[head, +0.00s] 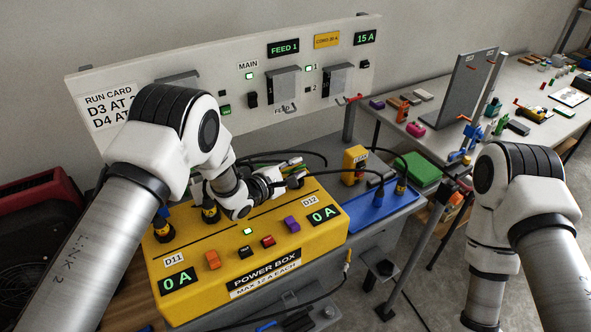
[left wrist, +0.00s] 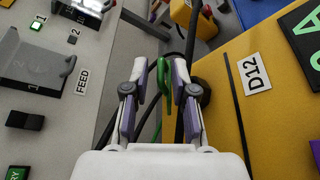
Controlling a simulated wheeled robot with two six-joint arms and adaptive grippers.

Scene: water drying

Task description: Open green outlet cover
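The yellow power box (head: 240,262) sits on the bench, with 0 A displays and the labels D11 and D12. My left gripper (head: 296,172) is low over the box's back edge, near the D12 end. In the left wrist view, a slim green hooked part (left wrist: 162,75) shows between the two fingers of the left gripper (left wrist: 160,85). The fingers are apart, with a gap beside the green part; I cannot tell whether either touches it. It looks like the green outlet cover, but its base is hidden. My right gripper is out of view; only its arm shows.
A grey panel (head: 225,78) with breakers stands behind the box. Black cables run behind the gripper to a blue tray (head: 372,212) at the right. A small yellow unit (head: 355,160) stands near the tray. A side table (head: 450,100) holds several small objects.

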